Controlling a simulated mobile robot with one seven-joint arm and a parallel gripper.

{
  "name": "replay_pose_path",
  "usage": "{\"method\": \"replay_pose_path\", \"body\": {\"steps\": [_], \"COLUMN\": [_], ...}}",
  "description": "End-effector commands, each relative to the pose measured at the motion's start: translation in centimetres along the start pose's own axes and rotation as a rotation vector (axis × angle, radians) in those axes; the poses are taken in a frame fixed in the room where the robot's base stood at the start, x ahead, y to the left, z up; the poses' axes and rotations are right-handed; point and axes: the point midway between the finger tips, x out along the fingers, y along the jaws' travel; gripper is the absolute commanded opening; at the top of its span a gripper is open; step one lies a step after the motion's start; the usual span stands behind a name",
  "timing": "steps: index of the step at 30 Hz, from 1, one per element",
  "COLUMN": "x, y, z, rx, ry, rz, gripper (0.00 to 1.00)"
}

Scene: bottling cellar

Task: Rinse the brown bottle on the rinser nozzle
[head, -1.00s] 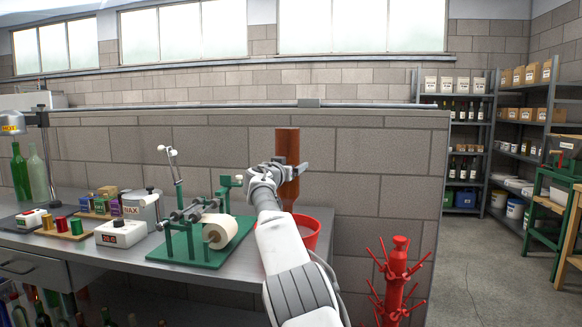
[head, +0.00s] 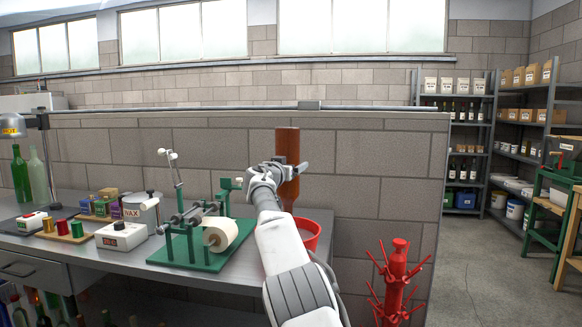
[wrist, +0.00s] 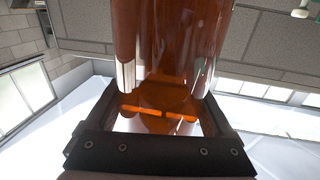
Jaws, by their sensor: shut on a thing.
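The brown bottle (head: 287,145) is held upside down, its wide base up, above the red basin (head: 309,238) at the right end of the bench. My gripper (head: 289,168) is shut on the bottle's body. In the wrist view the bottle (wrist: 170,45) fills the space between the two fingers of my gripper (wrist: 163,85).
A green labelling machine (head: 190,245) with a paper roll (head: 221,235) stands left of the basin. A red bottle tree (head: 398,275) stands right of the bench. A white wax pot (head: 141,210) and green bottles (head: 38,176) are farther left. A block wall is behind.

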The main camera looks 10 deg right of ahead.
Motion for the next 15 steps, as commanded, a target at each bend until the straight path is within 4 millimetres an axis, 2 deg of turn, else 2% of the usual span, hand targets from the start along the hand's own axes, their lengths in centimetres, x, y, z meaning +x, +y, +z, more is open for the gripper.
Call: {"method": "replay_pose_path", "body": {"steps": [15], "x": [0.0], "y": [0.0], "z": [1.1], "rx": [0.000], "ry": [0.001], "rz": [0.000], "gripper": [0.00]}}
